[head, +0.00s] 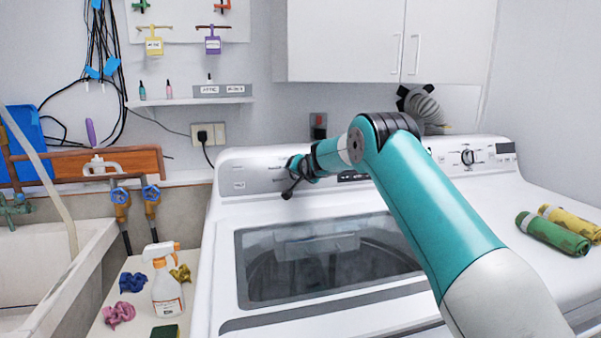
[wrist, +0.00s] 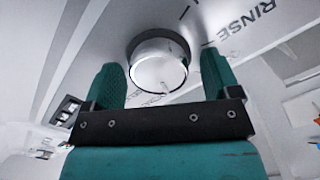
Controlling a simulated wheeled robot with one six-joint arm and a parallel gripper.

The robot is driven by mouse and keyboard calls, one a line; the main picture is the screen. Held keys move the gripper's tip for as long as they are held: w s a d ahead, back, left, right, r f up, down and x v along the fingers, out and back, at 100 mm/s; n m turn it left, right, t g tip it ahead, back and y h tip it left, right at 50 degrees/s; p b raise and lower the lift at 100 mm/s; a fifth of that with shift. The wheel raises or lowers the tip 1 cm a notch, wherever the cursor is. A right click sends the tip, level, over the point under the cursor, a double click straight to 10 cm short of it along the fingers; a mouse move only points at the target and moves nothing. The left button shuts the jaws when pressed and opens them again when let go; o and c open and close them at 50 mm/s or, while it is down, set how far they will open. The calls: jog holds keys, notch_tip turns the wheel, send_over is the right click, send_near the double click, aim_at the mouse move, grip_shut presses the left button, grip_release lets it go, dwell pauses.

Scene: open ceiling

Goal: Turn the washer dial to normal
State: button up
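The washer (head: 226,215) is white with a dark glass lid and a raised grey panel at its back. In the head view the dial is hidden by my gripper (head: 293,178), which is at the left part of the panel. In the wrist view my gripper (wrist: 163,82) is open, with one teal finger on each side of the dial. Small gaps show beside it; firm contact cannot be told. The word RINSE is at the upper right; no "normal" label is readable.
A spray bottle (head: 166,285) and several small coloured items are at the lower left, beside a sink (head: 60,262). White cabinets (head: 345,40) hang above.

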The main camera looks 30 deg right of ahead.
jog(key=b+v, duration=0.4)
jog(key=v, duration=1.3)
jog(key=shift+s, duration=0.15)
jog(key=shift+r, duration=0.1)
